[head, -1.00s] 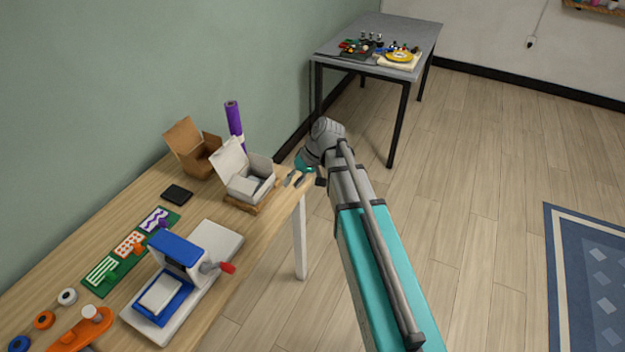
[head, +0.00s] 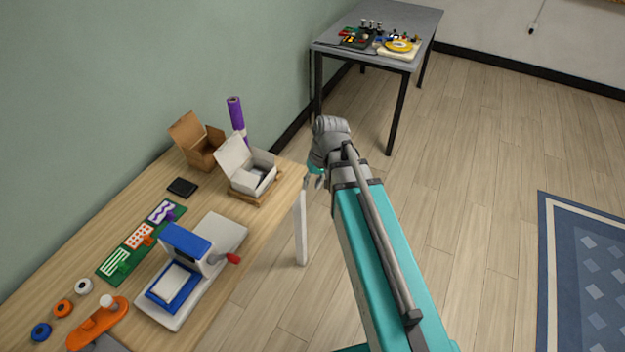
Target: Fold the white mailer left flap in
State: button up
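The white mailer (head: 262,181) stands on a small wooden base (head: 257,200) at the far right end of the wooden workbench. Its tall lid panel (head: 232,155) stands up and leans to the left, and the top is open. Something grey and dark shows inside. The flaps are too small to tell apart clearly. My gripper (head: 314,182) is just past the bench's right edge, to the right of the mailer and apart from it. Its fingers are small and partly hidden by my wrist, so their opening is unclear. I see nothing held.
An open brown box (head: 203,153) and a purple roll (head: 237,116) stand behind the mailer. A black pad (head: 183,187), a green board (head: 122,262) and a blue-and-white press (head: 181,285) lie nearer. A grey table (head: 405,22) stands at the back.

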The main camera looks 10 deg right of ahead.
jog(key=shift+s+d, duration=0.1)
jog(key=shift+s, duration=0.1)
jog(key=c, duration=0.3)
jog(key=s+d+h, duration=0.2)
jog(key=s, duration=0.1)
jog(key=s+d+m, duration=0.1)
jog(key=s, duration=0.1)
jog(key=shift+s+d+f+h, duration=0.1)
jog(key=shift+d+f+h, duration=0.15)
jog(key=shift+h, duration=0.15)
grip_shut()
jog(key=shift+d, duration=0.1)
jog(key=shift+s, duration=0.15)
